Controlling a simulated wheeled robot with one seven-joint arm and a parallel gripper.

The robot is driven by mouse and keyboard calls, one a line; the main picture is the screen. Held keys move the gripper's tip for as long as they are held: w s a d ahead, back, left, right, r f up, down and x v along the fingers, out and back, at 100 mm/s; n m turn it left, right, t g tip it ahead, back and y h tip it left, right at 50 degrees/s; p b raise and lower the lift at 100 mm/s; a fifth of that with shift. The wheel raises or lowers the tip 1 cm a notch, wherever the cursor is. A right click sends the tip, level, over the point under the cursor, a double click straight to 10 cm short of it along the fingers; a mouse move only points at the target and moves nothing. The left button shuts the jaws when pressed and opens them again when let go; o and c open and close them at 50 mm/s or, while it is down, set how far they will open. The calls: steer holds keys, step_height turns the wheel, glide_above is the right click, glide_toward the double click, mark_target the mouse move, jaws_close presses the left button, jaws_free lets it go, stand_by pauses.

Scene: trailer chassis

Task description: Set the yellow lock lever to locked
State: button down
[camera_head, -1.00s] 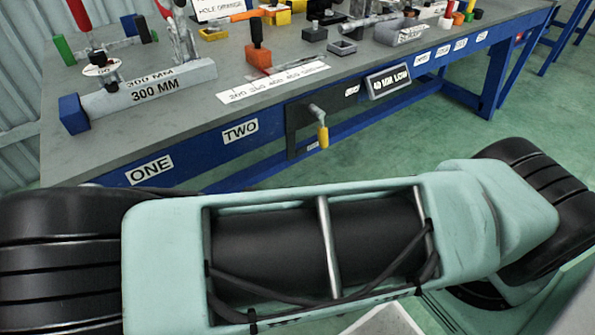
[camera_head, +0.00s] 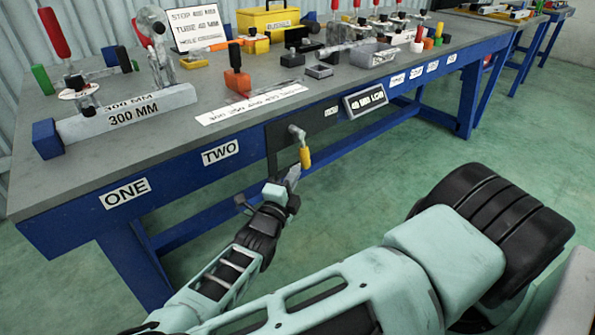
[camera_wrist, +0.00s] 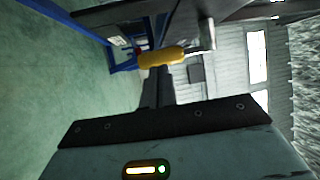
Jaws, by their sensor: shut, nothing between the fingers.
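The yellow lock lever (camera_head: 305,158) is on a dark plate at the front of the workbench. Its grey shank comes from a pivot at the upper left, and its yellow grip hangs down. My gripper (camera_head: 292,176) is shut and empty, just below and left of the grip in the head view. In the wrist view the yellow grip (camera_wrist: 162,57) lies across the picture just beyond the tips of my gripper (camera_wrist: 162,72). I cannot tell whether the fingertips touch it.
The blue-framed workbench (camera_head: 75,188) carries blocks, gauges and a yellow toolbox (camera_head: 277,20). A black-and-white sign (camera_head: 365,100) is on its front edge, right of the lever. A blue lower rail runs behind the lever.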

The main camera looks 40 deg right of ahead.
mark_target(303, 161)
steer(key=shift+x, duration=1.4)
steer(key=shift+d, duration=0.15)
